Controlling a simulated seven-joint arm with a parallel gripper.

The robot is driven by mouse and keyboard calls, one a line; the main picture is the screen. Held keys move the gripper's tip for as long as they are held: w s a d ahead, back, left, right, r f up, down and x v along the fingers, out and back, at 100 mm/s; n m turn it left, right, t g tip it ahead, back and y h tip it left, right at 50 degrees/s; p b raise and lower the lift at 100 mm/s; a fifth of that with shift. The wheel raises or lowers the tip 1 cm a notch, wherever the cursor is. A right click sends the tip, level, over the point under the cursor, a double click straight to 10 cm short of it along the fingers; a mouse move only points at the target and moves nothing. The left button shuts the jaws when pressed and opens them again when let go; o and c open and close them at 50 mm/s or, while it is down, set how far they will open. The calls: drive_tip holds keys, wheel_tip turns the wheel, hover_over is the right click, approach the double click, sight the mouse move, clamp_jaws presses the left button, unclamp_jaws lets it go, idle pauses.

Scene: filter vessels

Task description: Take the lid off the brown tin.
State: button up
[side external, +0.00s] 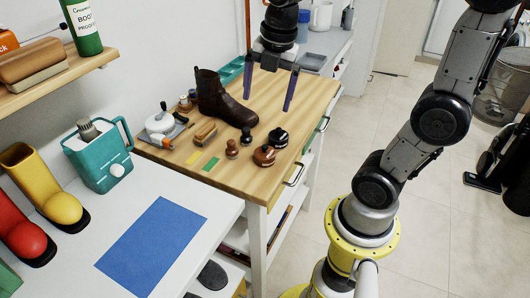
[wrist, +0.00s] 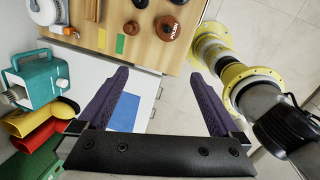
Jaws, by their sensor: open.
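The brown tin (side external: 264,156) sits on the wooden worktop near its front right edge in the side view. It also shows at the top of the wrist view (wrist: 168,28), with lettering on its round top. A lid separate from the tin cannot be made out. My gripper (side external: 267,102) is open and empty, with its two purple fingers pointing down. It is up and back from the tin in the side view, apart from it. In the wrist view the fingers (wrist: 158,62) are spread, with the tin beyond their tips.
A black tin (side external: 278,138) stands close behind the brown tin. A brown knobbed dauber (side external: 232,148) and a black one (side external: 246,135) stand to its left. A brown boot (side external: 225,100) stands tall further back. Yellow and green strips lie at the front.

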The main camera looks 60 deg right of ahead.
drive_tip(key=g, duration=0.2)
hover_over(265, 145)
wheel_tip(265, 145, down, 5)
wheel_tip(265, 145, down, 8)
drive_tip(key=shift+f, duration=0.2)
drive_tip(key=shift+a+f, duration=0.1)
drive_tip(key=shift+f, duration=2.65)
drive_tip(key=c, duration=1.2)
drive_tip(key=shift+r, duration=0.1)
drive_tip(key=shift+c, duration=0.2)
